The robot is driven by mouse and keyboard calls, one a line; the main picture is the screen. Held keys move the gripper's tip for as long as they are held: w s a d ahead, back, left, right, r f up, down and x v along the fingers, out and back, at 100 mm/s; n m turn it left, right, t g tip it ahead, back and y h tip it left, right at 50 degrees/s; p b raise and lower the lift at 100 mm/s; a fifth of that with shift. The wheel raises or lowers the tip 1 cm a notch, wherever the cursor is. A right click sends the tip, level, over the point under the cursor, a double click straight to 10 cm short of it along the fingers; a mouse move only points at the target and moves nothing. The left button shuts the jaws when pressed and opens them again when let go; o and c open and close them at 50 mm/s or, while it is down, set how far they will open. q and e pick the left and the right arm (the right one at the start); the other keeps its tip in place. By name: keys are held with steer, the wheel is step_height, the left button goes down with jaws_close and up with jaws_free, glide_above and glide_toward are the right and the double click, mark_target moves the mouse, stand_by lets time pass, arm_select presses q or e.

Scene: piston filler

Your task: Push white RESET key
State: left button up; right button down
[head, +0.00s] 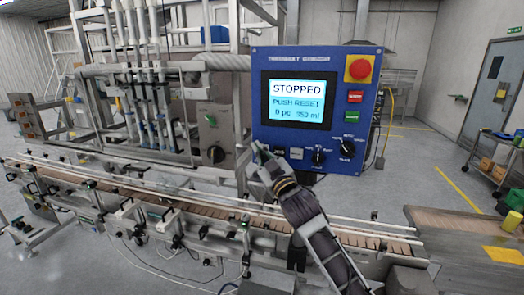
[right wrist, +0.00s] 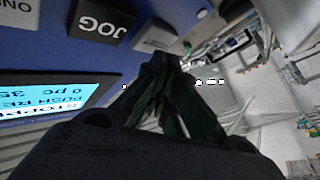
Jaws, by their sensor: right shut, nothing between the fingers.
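The blue control panel (head: 258,100) carries a lit screen (head: 296,101) reading "STOPPED", "PUSH RESET", "0 pc 350 ml". The white RESET key (right wrist: 156,38) shows in the right wrist view beside the black JOG key (right wrist: 106,20); its lettering is too blurred to read fully. In the head view my right gripper hides it. My right gripper (head: 257,147) is shut and empty at the panel's lower left. In the right wrist view its fingertips (right wrist: 172,60) are just at the RESET key's edge; I cannot tell whether they touch. My left gripper is not in view.
A light grey key (head: 297,153) and black rotary knobs (head: 318,158) sit right of the JOG key. A red emergency stop (head: 360,68), a red key (head: 355,97) and a green key (head: 352,117) line the panel's right side. A conveyor (head: 180,205) runs below.

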steer(key=shift+w+d+r, duration=0.3)
steer(key=shift+d, duration=0.05)
stand_by(1.2)
steer(key=shift+f, duration=0.2)
steer(key=shift+a+f, duration=0.15)
steer(key=shift+f, duration=0.35)
steer(key=shift+s+f, duration=0.2)
steer(key=shift+s, duration=0.1)
steer(key=shift+s+a, duration=0.2)
steer(key=shift+s, duration=0.25)
steer(key=shift+s+a+r, duration=0.1)
steer(key=shift+s+a, duration=0.2)
steer(key=shift+s, duration=0.5)
steer(key=shift+s+a+r, duration=0.1)
steer(key=shift+s+a, duration=0.2)
steer(key=shift+s, duration=0.45)
steer(key=shift+s, duration=0.1)
